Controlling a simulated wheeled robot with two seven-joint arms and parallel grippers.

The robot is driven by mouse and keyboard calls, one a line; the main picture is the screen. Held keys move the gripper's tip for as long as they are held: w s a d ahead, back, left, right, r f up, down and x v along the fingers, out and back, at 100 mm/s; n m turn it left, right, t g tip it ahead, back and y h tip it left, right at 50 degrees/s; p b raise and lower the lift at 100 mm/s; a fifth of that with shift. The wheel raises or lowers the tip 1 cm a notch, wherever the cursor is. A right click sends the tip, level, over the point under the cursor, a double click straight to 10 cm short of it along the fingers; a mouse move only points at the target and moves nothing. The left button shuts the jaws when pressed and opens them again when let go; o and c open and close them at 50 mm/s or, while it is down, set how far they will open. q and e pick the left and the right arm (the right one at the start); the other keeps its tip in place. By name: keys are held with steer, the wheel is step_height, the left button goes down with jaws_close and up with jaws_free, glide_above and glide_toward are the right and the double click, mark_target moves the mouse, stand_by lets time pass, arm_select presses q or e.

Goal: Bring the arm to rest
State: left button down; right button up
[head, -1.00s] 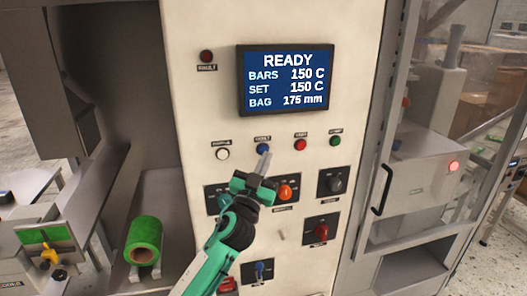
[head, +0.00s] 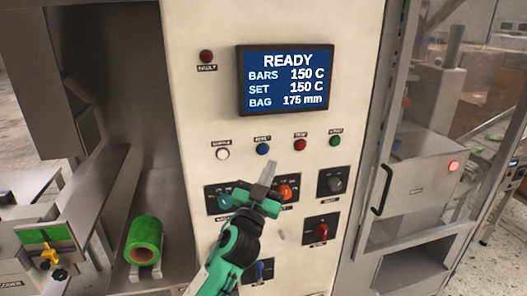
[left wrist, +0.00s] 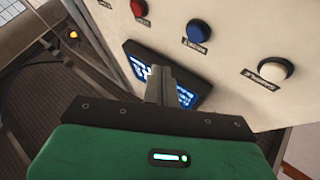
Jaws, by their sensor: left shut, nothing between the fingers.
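My left gripper (head: 267,174) is shut and empty. In the head view it stands in front of the white control panel (head: 215,105), below the blue button (head: 263,149) and beside the orange knob (head: 287,192). It hides part of the dark plate under the buttons. In the left wrist view its closed fingers (left wrist: 170,88) point towards the panel, with the blue button (left wrist: 198,31) and the white button (left wrist: 273,69) beyond, apart from the fingers. My right gripper is not in view.
The screen (head: 287,80) reads READY, 150 C, 150 C and 175 mm. A green roll (head: 144,239) lies at the lower left. A door handle (head: 381,190) sticks out on the right cabinet. More knobs sit on the panel, such as the red one (head: 321,229).

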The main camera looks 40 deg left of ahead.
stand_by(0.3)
arm_select(q)
steer(key=s+d+f+n+g, duration=0.1)
steer(key=s+f+g, duration=0.35)
steer(key=f, duration=0.65)
steer(key=s+d+f+n+g, duration=0.15)
steer(key=s+f+g, duration=0.3)
steer(key=f, duration=0.65)
steer(key=s+d+f+m+g+h, duration=0.25)
steer(key=s+d+f+g, duration=0.25)
steer(key=s+f, duration=0.4)
steer(key=s+d+f+m+g+h, duration=0.25)
steer(key=s+d+f+g, duration=0.3)
steer(key=s, duration=0.55)
step_height(320, 180, down, 30)
steer(key=r+g, duration=0.1)
steer(key=s+a+f, duration=0.2)
steer(key=s+f, duration=0.8)
steer(key=s+a+f+g, duration=0.1)
steer(key=s+a+f, duration=0.1)
steer(key=s+f, duration=0.8)
steer(key=shift+f, duration=0.5)
